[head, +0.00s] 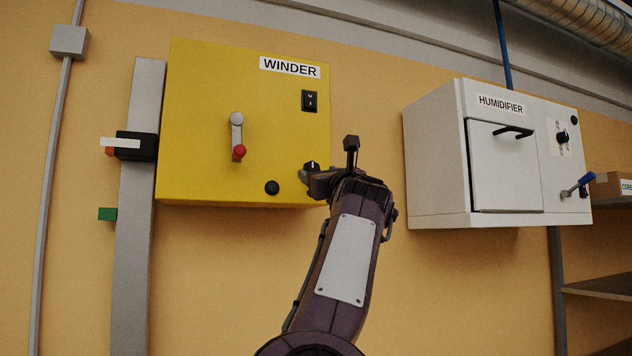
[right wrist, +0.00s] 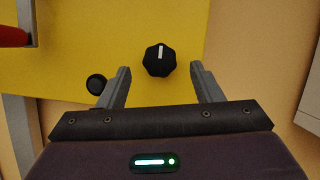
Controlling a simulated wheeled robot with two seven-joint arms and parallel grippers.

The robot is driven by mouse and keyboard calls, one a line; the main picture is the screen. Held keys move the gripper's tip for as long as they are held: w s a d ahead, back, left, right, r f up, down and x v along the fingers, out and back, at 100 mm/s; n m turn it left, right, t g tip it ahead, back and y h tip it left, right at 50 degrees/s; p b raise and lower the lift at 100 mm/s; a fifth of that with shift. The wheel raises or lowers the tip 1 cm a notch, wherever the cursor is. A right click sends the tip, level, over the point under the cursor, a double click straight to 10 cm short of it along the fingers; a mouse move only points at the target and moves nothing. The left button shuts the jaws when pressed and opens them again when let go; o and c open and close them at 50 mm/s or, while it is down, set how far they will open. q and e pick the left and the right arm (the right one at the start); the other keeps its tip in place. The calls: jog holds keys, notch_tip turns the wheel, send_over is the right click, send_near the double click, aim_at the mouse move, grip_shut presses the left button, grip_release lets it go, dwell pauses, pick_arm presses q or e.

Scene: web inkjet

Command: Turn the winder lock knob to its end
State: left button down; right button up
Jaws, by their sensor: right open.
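The yellow winder box (head: 200,90) hangs on the wall and carries the WINDER label (head: 290,67). Its black lock knob (right wrist: 159,60) has a white pointer line that points nearly straight up in the right wrist view. In the head view the knob (head: 312,166) is partly hidden by my right gripper (head: 318,180), at the box's lower right. My right gripper (right wrist: 159,85) is open, its two fingers to the left and right of the knob, short of it and apart from it. My left gripper is in neither view.
The box also has a lever with a red ball (head: 238,152), a black switch (head: 309,101) and a round black button (head: 272,187), which lies just left of my fingers (right wrist: 96,84). The white humidifier (head: 435,160) hangs to the right. Wall is bare between them.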

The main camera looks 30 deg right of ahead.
pick_arm(q)
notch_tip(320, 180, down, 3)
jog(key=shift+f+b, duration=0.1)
jog(key=shift+b, duration=0.9)
pick_arm(e)
jog(key=v, duration=0.4)
jog(key=shift+s+a+f, duration=0.1)
jog(key=shift+s+f, duration=0.05)
jog(key=shift+s, duration=0.25)
jog(key=shift+f, duration=0.1)
